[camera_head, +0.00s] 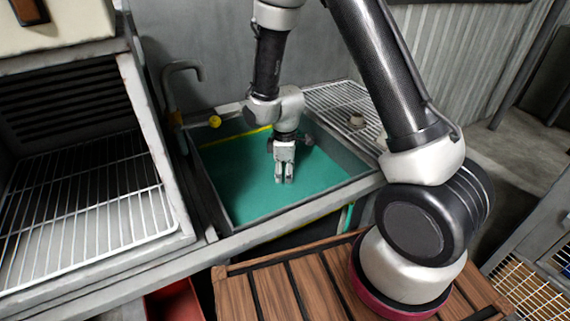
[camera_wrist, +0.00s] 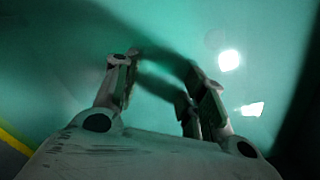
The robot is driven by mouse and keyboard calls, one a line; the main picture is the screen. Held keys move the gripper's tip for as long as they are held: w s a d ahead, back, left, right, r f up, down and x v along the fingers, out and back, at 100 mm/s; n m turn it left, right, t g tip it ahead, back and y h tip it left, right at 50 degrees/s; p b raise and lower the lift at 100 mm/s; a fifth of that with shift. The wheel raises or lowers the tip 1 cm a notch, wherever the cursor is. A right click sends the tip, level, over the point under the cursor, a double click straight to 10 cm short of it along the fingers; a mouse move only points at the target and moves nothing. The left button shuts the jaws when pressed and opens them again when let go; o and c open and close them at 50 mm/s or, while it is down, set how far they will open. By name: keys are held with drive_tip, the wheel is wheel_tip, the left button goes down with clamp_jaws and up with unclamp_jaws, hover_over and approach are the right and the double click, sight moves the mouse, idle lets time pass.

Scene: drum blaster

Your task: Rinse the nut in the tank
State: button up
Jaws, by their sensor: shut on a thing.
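The tank (camera_head: 350,187) is a grey-rimmed basin filled with teal liquid (camera_head: 245,190), left of centre in the head view. My gripper (camera_head: 284,180) points down over the middle of the tank, its fingertips at or close to the liquid. In the wrist view my gripper (camera_wrist: 160,68) has its fingers some way apart, shut on the nut, with teal liquid (camera_wrist: 60,60) beyond. The nut itself cannot be made out between the fingers in either view. Whether the fingertips are under the surface is hard to tell.
An open cabinet with a wire rack (camera_head: 85,200) is at left.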

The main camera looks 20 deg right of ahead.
wheel_tip(320, 180, down, 9)
drive_tip(key=shift+r, duration=0.1)
idle(0.4)
idle(0.6)
drive_tip(key=shift+f, duration=0.95)
drive_tip(key=shift+r, duration=0.15)
drive_tip(key=shift+r, duration=0.8)
drive_tip(key=shift+f, duration=0.15)
drive_tip(key=shift+f, duration=0.8)
drive_tip(key=shift+r, duration=0.2)
drive_tip(key=shift+r, duration=0.75)
